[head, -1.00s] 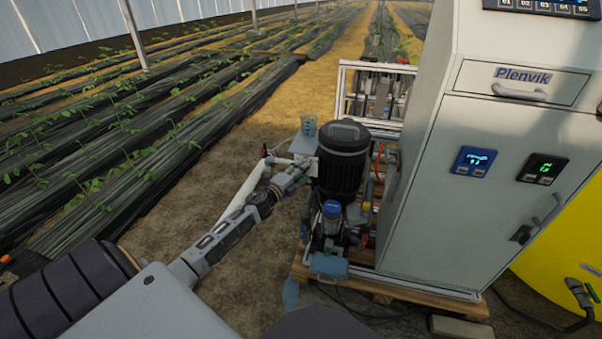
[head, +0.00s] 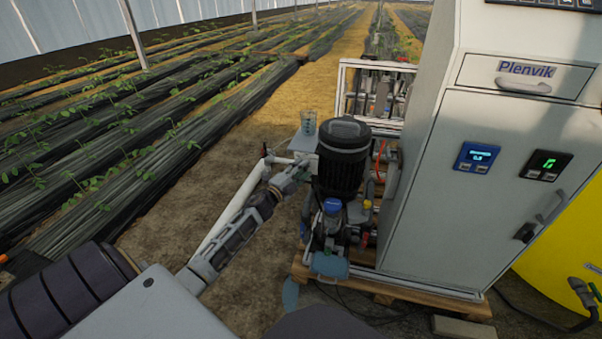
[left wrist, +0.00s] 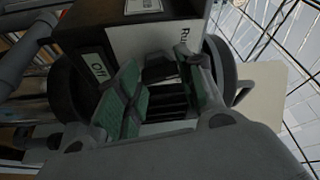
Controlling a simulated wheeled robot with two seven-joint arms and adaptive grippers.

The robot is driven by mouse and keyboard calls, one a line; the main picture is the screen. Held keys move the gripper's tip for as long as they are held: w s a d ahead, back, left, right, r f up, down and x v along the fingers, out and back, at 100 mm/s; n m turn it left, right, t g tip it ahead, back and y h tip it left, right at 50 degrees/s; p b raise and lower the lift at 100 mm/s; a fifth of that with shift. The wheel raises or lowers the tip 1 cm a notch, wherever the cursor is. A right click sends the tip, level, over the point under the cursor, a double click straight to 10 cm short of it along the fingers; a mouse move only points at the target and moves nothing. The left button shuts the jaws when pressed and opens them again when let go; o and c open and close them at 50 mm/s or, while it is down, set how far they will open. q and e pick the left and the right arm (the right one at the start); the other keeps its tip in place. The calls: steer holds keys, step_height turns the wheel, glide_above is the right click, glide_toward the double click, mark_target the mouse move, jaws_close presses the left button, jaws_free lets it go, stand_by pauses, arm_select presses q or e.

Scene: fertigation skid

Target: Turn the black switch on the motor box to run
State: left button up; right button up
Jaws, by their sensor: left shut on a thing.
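The black motor (head: 343,165) stands upright on the skid in the head view. My left gripper (head: 302,168) reaches its left side, where the motor box is mostly hidden. In the left wrist view the dark motor box (left wrist: 85,22) has a white face with an "Off" label at left and a "Run" label at right. My left gripper (left wrist: 165,95), with green pads, is shut on the black switch (left wrist: 158,68) between these labels. Much of the switch is hidden by the fingers, so I cannot tell which label it points to. My right gripper is not in view.
The grey Plenvik cabinet (head: 490,145), with two small displays, stands close to the right of the motor. A small light shelf holding a clear beaker (head: 308,122) is just behind the gripper. A wooden pallet (head: 380,285) lies underneath. Bare soil is open at left.

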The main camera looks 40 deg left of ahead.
arm_select(q)
steer(key=n, duration=0.1)
steer(key=n+t+b, duration=0.1)
steer(key=n, duration=0.1)
steer(key=shift+f+y, duration=0.25)
steer(key=shift+y, duration=0.05)
steer(key=shift+d+n+t+y, duration=0.1)
steer(key=shift+n+t+y, duration=0.3)
steer(key=shift+n, duration=0.8)
steer(key=shift+n+y+b, duration=0.3)
steer(key=shift+n+y, duration=0.1)
steer(key=shift+n, duration=0.5)
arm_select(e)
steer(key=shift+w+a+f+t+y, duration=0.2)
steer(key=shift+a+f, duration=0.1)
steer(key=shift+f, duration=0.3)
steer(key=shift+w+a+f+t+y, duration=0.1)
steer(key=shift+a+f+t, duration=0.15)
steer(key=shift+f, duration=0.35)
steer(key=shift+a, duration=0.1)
arm_select(q)
steer(key=shift+f, duration=0.1)
steer(key=o, duration=1)
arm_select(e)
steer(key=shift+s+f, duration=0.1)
